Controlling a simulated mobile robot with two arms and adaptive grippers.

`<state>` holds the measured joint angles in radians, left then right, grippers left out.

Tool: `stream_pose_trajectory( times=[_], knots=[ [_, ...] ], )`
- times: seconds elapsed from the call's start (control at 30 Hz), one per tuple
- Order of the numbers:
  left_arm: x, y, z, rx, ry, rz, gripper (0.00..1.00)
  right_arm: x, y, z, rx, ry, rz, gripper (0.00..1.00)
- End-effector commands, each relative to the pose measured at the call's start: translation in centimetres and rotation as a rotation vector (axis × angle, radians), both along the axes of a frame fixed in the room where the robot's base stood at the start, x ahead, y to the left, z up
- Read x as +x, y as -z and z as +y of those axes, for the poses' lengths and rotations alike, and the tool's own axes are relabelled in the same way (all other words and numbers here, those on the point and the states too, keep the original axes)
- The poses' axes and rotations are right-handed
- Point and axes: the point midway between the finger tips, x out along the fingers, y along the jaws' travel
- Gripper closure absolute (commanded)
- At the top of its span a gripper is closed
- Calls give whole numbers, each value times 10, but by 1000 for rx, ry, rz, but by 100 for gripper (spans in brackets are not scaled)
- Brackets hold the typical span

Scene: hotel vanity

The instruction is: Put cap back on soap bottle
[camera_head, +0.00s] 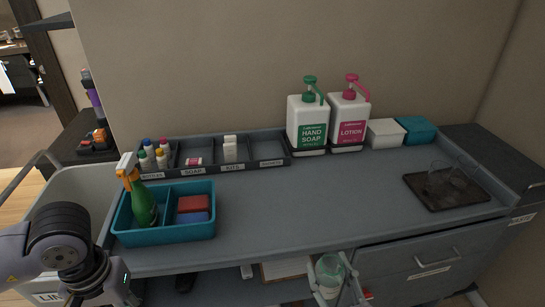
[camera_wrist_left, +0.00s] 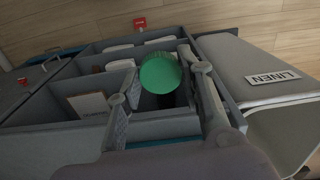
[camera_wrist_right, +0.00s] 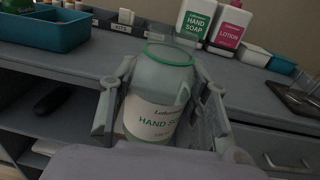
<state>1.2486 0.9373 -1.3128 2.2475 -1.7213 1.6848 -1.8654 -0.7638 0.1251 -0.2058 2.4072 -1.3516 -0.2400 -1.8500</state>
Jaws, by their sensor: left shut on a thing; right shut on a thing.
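A translucent soap bottle (camera_wrist_right: 158,90) with a green rim and a "HAND SOAP" label is upright in my right gripper (camera_wrist_right: 160,95), which is shut around its sides. Its top looks open. In the head view the bottle (camera_head: 331,266) and my right gripper (camera_head: 330,285) are at the counter's front edge, low in the picture. A round green cap (camera_wrist_left: 161,74) is in the left wrist view, between the fingers of my left gripper (camera_wrist_left: 160,82), which is shut on it. In the head view the left arm is at the lower left, and its fingers and the cap are not visible.
A teal caddy (camera_head: 165,235) with a green spray bottle (camera_head: 141,200) stands near the left arm. Hand soap (camera_head: 307,122) and lotion (camera_head: 347,118) pump bottles stand at the back. A dark tray (camera_head: 430,203) with glasses is at right. The middle of the counter (camera_head: 300,205) is clear.

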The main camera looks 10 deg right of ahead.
Motion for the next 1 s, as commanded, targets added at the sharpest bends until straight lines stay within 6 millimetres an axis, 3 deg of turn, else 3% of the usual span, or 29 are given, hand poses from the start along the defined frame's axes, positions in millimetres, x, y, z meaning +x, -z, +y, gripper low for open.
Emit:
stream_pose_trajectory(
  times=[0.17, 0.37, 1.0],
  knots=[
    [0, 0, 0, 0, -1, 0, 74, 1, -1, 2, 0, -12, -3, 100],
    [0, 0, 0, 0, -1, 0, 74, 9, -3, 19, -2, -96, -6, 100],
    [0, 0, 0, 0, -1, 0, 74, 47, -9, 107, -4, -535, -5, 100]
  ],
)
